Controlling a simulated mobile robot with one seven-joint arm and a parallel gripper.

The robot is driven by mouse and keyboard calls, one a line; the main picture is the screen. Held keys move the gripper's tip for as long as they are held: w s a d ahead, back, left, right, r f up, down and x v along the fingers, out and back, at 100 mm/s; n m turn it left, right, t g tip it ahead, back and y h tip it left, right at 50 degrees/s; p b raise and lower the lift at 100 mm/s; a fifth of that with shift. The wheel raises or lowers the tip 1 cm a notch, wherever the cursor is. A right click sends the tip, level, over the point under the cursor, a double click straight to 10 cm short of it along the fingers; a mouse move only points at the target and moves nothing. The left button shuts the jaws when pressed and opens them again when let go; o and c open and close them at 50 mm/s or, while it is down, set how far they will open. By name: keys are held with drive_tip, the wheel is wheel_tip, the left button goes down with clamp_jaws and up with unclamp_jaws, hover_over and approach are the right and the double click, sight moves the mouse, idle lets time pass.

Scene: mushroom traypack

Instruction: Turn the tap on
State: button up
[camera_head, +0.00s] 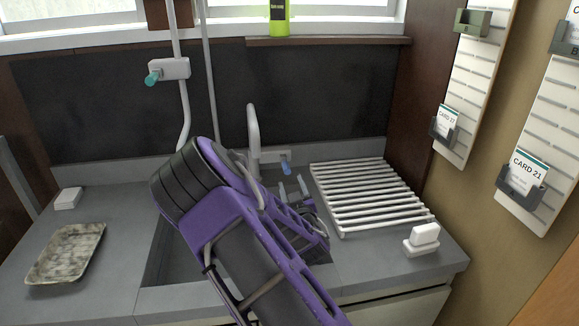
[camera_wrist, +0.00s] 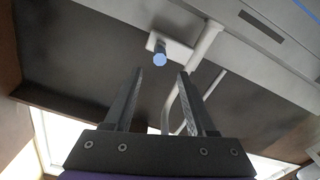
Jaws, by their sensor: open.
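The tap stands behind the sink, with a tall white curved spout (camera_head: 253,125), a white body (camera_head: 271,156) and a small blue lever (camera_head: 286,168). My gripper (camera_head: 292,188) is open and empty, just in front of and below the lever in the head view. In the wrist view, the fingers of my gripper (camera_wrist: 161,74) stand apart. The round blue end of the lever (camera_wrist: 160,59) shows just beyond and between the fingertips, apparently untouched. The white tap body (camera_wrist: 178,50) is behind it. My arm hides part of the sink and the tap's lower part.
A white drying rack (camera_head: 375,195) lies right of the sink, with a white block (camera_head: 422,238) in front of it. A mottled tray (camera_head: 66,252) lies on the left counter. A wall valve with a teal handle (camera_head: 152,78) is at upper left. Card holders hang on the right wall.

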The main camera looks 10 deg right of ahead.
sight(287, 171)
drive_tip(key=w, duration=1)
drive_tip(key=shift+w, duration=0.2)
drive_tip(key=shift+c, duration=0.3)
clamp_jaws()
idle(0.8)
